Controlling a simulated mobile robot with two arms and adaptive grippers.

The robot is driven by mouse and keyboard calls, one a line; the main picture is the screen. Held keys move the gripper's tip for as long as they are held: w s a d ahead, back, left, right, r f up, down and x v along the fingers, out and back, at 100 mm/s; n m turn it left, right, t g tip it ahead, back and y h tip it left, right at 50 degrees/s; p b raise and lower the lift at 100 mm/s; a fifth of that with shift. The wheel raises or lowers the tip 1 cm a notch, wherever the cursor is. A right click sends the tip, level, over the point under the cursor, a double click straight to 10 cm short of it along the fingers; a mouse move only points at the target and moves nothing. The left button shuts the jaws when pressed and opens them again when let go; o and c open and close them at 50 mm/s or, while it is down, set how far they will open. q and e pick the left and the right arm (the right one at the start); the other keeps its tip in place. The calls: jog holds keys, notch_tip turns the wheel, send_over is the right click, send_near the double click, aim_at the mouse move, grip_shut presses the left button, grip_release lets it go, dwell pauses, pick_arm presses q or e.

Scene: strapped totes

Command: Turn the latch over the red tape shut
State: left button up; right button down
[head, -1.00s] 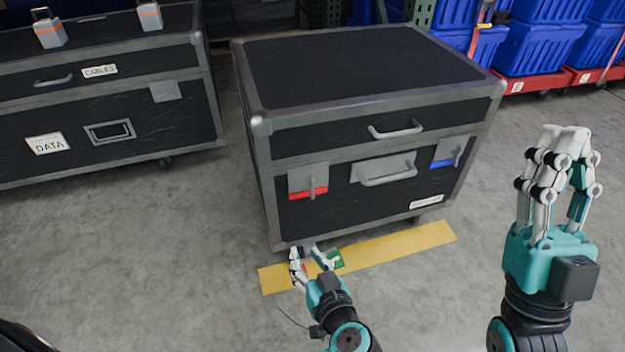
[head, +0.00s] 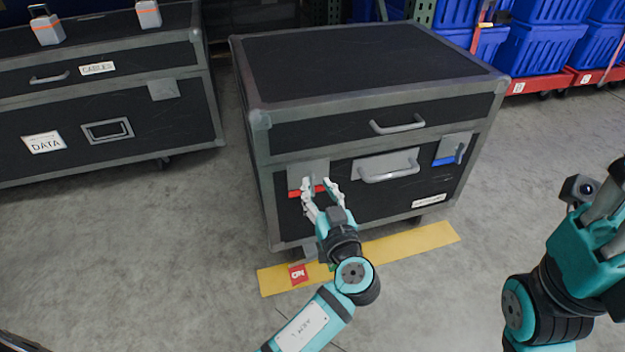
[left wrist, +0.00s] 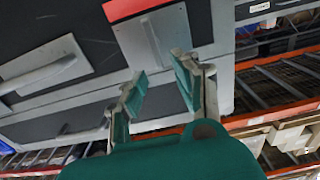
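The black case (head: 370,60) stands in the middle of the head view. On its front left is a grey latch plate (head: 304,174) with red tape (head: 293,194) along its lower edge. The latch handle is hidden behind my gripper in the head view. In the left wrist view the plate (left wrist: 172,30) and red tape (left wrist: 128,8) lie beyond my fingertips. My left gripper (head: 319,187) is open and empty, its fingers apart before the plate; contact cannot be told. My right gripper (head: 603,215) is at the right edge, partly cut off, its fingertips unclear.
A second latch with blue tape (head: 443,161) and a pull handle (head: 388,175) are on the same front. Yellow floor tape (head: 410,242) with a red card (head: 298,275) lies below. Another case (head: 100,115) stands left; blue totes (head: 530,48) stand behind right.

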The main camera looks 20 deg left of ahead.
aim_at(314, 179)
pick_arm(q)
jog(key=shift+b+x, duration=0.45)
jog(key=shift+x, duration=1.9)
grip_shut()
